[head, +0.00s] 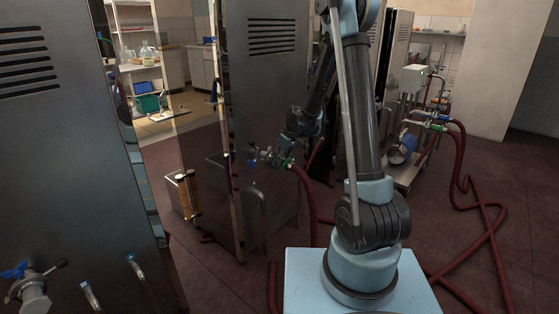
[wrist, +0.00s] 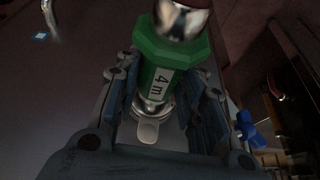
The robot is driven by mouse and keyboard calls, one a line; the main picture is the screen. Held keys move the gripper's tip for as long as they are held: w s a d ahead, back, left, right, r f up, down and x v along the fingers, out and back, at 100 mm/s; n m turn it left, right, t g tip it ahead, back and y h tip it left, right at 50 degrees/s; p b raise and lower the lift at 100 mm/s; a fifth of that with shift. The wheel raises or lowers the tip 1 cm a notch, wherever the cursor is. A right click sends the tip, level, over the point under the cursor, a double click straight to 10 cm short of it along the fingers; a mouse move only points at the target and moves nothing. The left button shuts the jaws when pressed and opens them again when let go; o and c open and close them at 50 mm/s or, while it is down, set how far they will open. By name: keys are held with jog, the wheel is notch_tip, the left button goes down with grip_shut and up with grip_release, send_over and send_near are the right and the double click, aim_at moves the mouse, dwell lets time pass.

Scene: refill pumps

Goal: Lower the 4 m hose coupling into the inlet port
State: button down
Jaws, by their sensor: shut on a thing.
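The green hose coupling (wrist: 172,58) carries a white "4 m" label and has a shiny metal end. My gripper (wrist: 163,85) is shut on it, with one finger on each side. In the head view my gripper (head: 282,157) is at the end of the arm, in front of a metal cabinet, and the coupling is a small green patch there. A dark red hose (head: 308,195) hangs from the coupling towards the floor. A valve with a blue handle (head: 252,164) is just left of my gripper; its blue handle (wrist: 250,130) also shows in the wrist view. I cannot make out the inlet port clearly.
Tall metal cabinets (head: 60,130) stand at left and behind my gripper (head: 265,90). A bent metal rail (head: 262,200) is below it. At right, a cart (head: 405,170) holds pump fittings, and red hoses (head: 490,215) lie on the floor. Open floor shows at the right.

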jog(key=c, duration=1.2)
grip_release()
jog(key=shift+w+a, duration=0.15)
jog(key=shift+o, duration=1.1)
jog(key=shift+v, duration=5.9)
